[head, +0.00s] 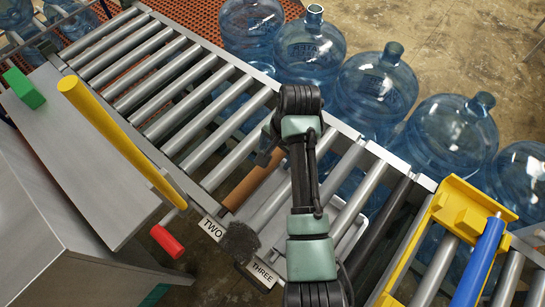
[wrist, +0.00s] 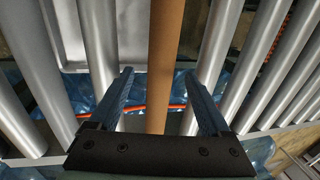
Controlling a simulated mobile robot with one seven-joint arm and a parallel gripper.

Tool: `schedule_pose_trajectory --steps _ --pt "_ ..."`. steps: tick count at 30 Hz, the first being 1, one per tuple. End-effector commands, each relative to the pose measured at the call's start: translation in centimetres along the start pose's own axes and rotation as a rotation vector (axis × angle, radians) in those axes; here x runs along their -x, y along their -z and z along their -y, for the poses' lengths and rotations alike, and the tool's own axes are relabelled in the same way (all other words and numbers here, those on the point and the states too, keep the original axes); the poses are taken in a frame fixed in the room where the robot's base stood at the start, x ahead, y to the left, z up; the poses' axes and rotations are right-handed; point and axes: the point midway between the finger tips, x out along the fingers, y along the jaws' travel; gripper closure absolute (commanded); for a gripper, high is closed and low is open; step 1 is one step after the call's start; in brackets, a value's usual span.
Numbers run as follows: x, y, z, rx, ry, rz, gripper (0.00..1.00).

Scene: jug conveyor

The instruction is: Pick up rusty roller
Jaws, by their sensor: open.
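The rusty roller (head: 250,182) is an orange-brown cylinder among grey rollers in the conveyor, just left of my arm in the head view. My arm hides part of it there. In the wrist view the rusty roller (wrist: 163,60) runs from the top edge down between the two fingers. My gripper (wrist: 157,80) is open, with one finger on each side of the roller and a gap on both sides. I cannot tell how far above it the fingertips are. In the head view my gripper (head: 268,150) is partly hidden by my arm.
Several blue water jugs (head: 377,85) stand behind the conveyor. A yellow post (head: 120,137) with a red handle (head: 167,241) is at left. A yellow bracket (head: 463,207) with a blue roller (head: 477,262) is at right. Labels TWO (head: 211,229) and THREE (head: 262,274) mark the near rail.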

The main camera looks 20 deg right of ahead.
Motion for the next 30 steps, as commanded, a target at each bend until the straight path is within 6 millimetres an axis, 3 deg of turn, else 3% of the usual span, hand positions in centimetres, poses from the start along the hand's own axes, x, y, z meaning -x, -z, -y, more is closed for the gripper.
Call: schedule_pose_trajectory --steps 6,14,27,30 --pt "-2.5 0.0 0.1 0.0 0.001 0.0 0.19" --pt "-2.7 0.0 0.1 0.0 0.002 0.0 0.2" --pt "-2.6 0.0 0.1 0.0 0.002 0.0 0.99" --pt "-2.6 0.0 0.1 0.0 0.002 0.0 1.0"
